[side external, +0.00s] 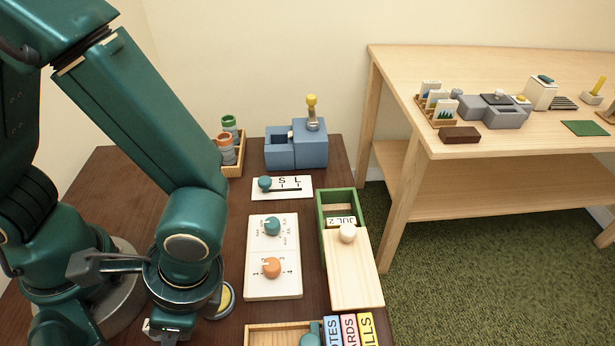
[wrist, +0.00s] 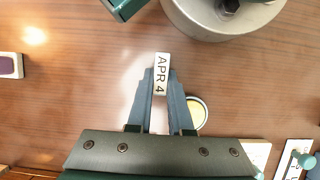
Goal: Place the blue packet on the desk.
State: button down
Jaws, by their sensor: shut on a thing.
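My gripper (wrist: 160,88) is shut on a small packet (wrist: 161,74) with a white face marked "APR 4", seen in the wrist view. The fingers press on its two long sides and hide most of its body, so I cannot tell its colour. The brown wooden desk (wrist: 75,105) lies below; I cannot tell whether the packet touches it. In the side external view my gripper (side external: 167,330) is low over the near part of the desk (side external: 100,172), partly cut off by the bottom edge, and the packet is not clear there.
A round yellow-topped dish (wrist: 197,110) is close right of the fingers. A purple-topped item (wrist: 9,66) lies at the left. A dial panel (side external: 272,256), a green box (side external: 322,215) with a "JUL 2" packet (side external: 341,221), and blue bins (side external: 282,152) occupy the right. Desk around the packet's left is clear.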

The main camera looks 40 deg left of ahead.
jog(key=c, duration=0.8)
grip_release()
jog(key=shift+f, duration=0.1)
jog(key=shift+c, duration=0.2)
jog(key=v, duration=1.2)
jog(key=w+a+r+n+t+h, duration=0.3)
jog(key=w+a+n+t, duration=0.4)
jog(key=a, duration=0.5)
jog(key=shift+r+n+t+h, duration=0.3)
jog(key=shift+r+n+t, duration=0.3)
jog(key=shift+n, duration=0.1)
jog(key=shift+o, duration=1)
jog(key=shift+w+a, duration=0.1)
jog(key=shift+a, duration=0.2)
jog(key=o, duration=0.5)
jog(key=shift+a+n+t, duration=0.15)
jog(key=shift+n+t, duration=0.15)
